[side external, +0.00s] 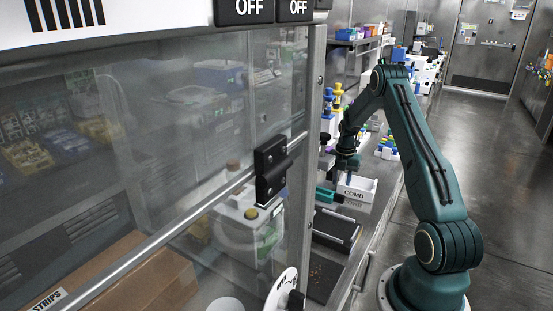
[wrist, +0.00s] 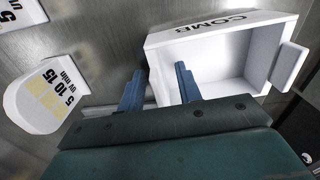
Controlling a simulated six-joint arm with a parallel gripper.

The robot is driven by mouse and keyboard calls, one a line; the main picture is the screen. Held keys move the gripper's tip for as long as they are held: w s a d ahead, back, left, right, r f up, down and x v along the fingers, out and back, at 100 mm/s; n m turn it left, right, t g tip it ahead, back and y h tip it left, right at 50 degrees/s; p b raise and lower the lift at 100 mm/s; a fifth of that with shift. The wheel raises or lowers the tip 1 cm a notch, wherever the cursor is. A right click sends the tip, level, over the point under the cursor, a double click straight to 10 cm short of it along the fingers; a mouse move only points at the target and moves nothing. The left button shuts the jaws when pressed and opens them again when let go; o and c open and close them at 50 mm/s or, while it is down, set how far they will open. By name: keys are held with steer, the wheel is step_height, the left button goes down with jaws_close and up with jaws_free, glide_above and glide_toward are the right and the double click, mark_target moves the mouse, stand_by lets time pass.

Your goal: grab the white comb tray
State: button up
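The white comb tray (side external: 357,190) stands on the metal counter in the side view, with "COMB" printed on its wall. In the wrist view the tray (wrist: 225,27) is an open, empty box at the upper right, with a tab on its right side. My gripper (wrist: 160,68) is open, with two blue fingers apart. In the wrist view one finger appears just outside the tray's left wall and the other over its inside. I cannot tell whether they touch it or how deep they reach. In the side view my gripper (side external: 346,175) is at the tray's left part.
A white labelled paddle (wrist: 38,97) lies left of the fingers in the wrist view. In the side view a teal container (side external: 325,195) is left of the tray and a dark tray (side external: 336,228) is in front. A glass-fronted cabinet (side external: 150,140) fills the left.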

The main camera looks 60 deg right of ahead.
stand_by(0.3)
jaws_close()
steer(key=shift+r, duration=0.1)
step_height(320, 180, up, 20)
stand_by(0.9)
stand_by(0.5)
